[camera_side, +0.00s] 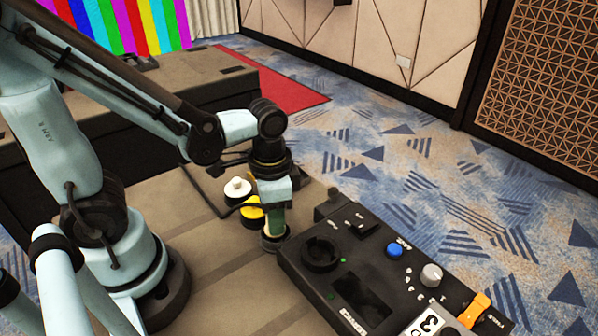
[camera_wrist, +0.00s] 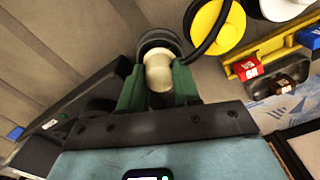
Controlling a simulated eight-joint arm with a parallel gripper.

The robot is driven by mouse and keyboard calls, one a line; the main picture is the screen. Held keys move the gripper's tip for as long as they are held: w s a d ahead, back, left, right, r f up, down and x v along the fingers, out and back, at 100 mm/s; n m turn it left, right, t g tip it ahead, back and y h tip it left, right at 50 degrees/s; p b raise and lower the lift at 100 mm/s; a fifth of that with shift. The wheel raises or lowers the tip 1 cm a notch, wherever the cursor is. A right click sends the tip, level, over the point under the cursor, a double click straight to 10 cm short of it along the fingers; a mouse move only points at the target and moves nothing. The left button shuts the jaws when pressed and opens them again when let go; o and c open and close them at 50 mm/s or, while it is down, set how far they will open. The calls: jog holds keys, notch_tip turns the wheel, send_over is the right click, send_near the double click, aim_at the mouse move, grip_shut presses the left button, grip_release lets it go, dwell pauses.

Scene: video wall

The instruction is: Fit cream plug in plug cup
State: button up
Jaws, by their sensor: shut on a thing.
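My gripper (camera_wrist: 159,88) is shut on the cream plug (camera_wrist: 160,76), which sits between its two green fingers in the wrist view.
A black device box (camera_side: 345,285) with a round socket, knobs and an orange part stands close right of the cup. A yellow round piece (camera_wrist: 215,27) and a white one (camera_wrist: 285,6) lie nearby, with a black cable beside them.

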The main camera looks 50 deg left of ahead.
jog(key=shift+f, duration=0.15)
dwell(0.7)
jog(key=o, duration=0.9)
jog(key=shift+o, duration=0.2)
jog(key=shift+o, duration=0.9)
jog(key=shift+r, duration=4)
